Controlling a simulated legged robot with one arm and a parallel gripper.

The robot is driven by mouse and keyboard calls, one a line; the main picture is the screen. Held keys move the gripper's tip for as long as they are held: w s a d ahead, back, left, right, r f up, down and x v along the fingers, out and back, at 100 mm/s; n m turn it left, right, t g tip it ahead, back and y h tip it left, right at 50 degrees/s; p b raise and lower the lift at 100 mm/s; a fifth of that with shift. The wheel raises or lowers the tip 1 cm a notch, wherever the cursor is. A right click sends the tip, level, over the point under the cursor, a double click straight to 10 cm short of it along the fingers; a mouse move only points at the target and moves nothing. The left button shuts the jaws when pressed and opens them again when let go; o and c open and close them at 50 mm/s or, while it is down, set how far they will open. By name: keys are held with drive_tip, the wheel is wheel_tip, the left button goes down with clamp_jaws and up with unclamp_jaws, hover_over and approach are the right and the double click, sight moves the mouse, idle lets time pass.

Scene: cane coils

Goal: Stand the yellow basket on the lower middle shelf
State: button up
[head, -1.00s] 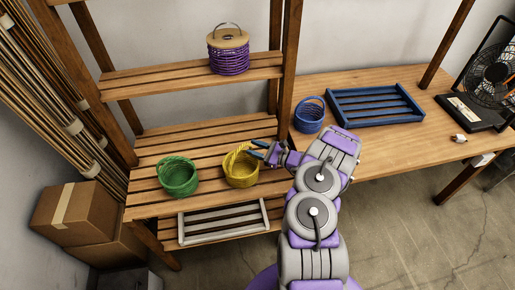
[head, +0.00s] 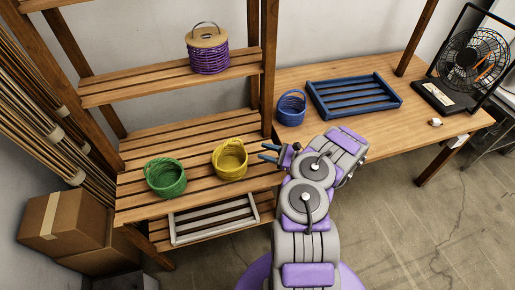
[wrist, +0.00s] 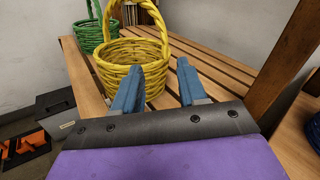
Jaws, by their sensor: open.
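The yellow basket (head: 230,161) stands upright on the slatted wooden shelf (head: 200,189), just right of the green basket (head: 165,178). In the wrist view the yellow basket (wrist: 128,58) shows its woven body and tall arched handle. My gripper (head: 268,153) is open and empty, to the right of the yellow basket and a little apart from it. In the wrist view the two blue fingers of my gripper (wrist: 158,75) are spread. The left finger overlaps the basket's lower right side in that picture.
A grey slatted tray (head: 213,219) lies below the baskets. The table at right bears a blue basket (head: 291,109), a blue tray (head: 355,96) and a fan (head: 470,62). Cardboard boxes (head: 62,220) stand at left.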

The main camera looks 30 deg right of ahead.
drive_tip(key=w+a+r+n+g+y, duration=0.2)
drive_tip(key=a+r+n+g+y, duration=0.45)
drive_tip(key=a+r, duration=0.95)
drive_tip(key=s+a+r+n+g+h, duration=0.2)
drive_tip(key=s+a+r+n+g, duration=0.25)
drive_tip(key=a, duration=0.25)
drive_tip(key=s+a+r+n+g+h, duration=0.1)
drive_tip(key=s+a+r+n+g, duration=0.35)
drive_tip(key=a, duration=0.25)
drive_tip(key=s+a+r+n+g+h, duration=0.1)
drive_tip(key=s+a+r+n+h, duration=0.2)
drive_tip(key=s, duration=0.4)
drive_tip(key=s+a+r+n+g+h, duration=0.1)
drive_tip(key=s+a+n+g+h, duration=0.2)
drive_tip(key=s, duration=0.4)
drive_tip(key=s+d+n+t+h, duration=0.3)
drive_tip(key=s+d+h, duration=0.6)
drive_tip(key=s, duration=0.4)
drive_tip(key=shift+s+d+r+n+t, duration=0.15)
drive_tip(key=shift+s+d+n+t, duration=0.2)
drive_tip(key=shift+d+n, duration=0.2)
